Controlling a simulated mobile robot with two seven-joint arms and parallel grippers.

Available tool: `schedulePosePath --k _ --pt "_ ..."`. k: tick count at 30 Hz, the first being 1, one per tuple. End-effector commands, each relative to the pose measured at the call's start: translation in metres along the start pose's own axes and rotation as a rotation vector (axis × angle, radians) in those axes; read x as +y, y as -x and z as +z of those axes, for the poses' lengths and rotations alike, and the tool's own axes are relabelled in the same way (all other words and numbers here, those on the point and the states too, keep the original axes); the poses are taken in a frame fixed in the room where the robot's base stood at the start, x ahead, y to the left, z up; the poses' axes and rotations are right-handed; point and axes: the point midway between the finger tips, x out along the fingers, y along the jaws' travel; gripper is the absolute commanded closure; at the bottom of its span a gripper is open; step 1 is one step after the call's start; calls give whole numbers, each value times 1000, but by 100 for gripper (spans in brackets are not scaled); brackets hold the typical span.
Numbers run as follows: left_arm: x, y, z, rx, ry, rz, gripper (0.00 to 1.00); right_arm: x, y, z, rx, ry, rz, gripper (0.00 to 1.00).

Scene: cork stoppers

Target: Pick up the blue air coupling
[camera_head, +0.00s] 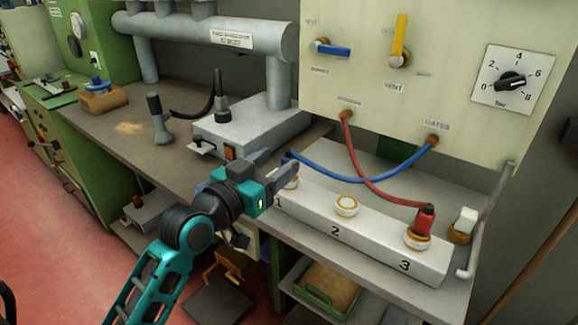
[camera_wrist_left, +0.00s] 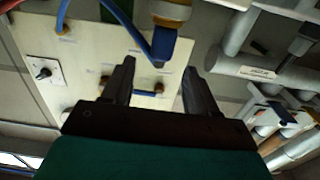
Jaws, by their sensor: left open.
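The blue air coupling (camera_wrist_left: 163,46) sits at the end of the blue hose, against a brass and white fitting (camera_wrist_left: 172,12) in the left wrist view. In the head view a little of its blue (camera_head: 287,155) shows beside my left fingers, at port 1 of the numbered block (camera_head: 320,222); the rest is hidden. My left gripper (camera_head: 279,163) is open around or just short of the coupling. In the left wrist view (camera_wrist_left: 158,68) the coupling appears between the fingertips; contact cannot be told. My right gripper is not in view.
A red coupling (camera_head: 425,218) with a red hose stands on port 3, and port 2 (camera_head: 346,205) is bare. The blue hose (camera_head: 385,177) arches to the cream panel (camera_head: 430,60). A grey box (camera_head: 235,130) stands on the bench behind my gripper.

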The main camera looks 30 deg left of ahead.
Motion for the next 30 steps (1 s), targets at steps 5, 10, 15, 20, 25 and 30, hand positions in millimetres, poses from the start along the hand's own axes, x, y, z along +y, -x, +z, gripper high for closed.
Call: schedulePosePath --k 5,10,15,20,25,30 --pt "1 -13 0 -2 0 1 42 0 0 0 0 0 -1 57" --pt "1 -26 2 -1 2 1 42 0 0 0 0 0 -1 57" --pt "0 -52 4 1 2 0 42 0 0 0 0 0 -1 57" --pt "1 -64 5 -1 0 1 42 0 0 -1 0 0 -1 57" --pt "1 -66 5 -2 -1 1 42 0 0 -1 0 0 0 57" --pt "1 -66 5 -1 -1 1 49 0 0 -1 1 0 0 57"
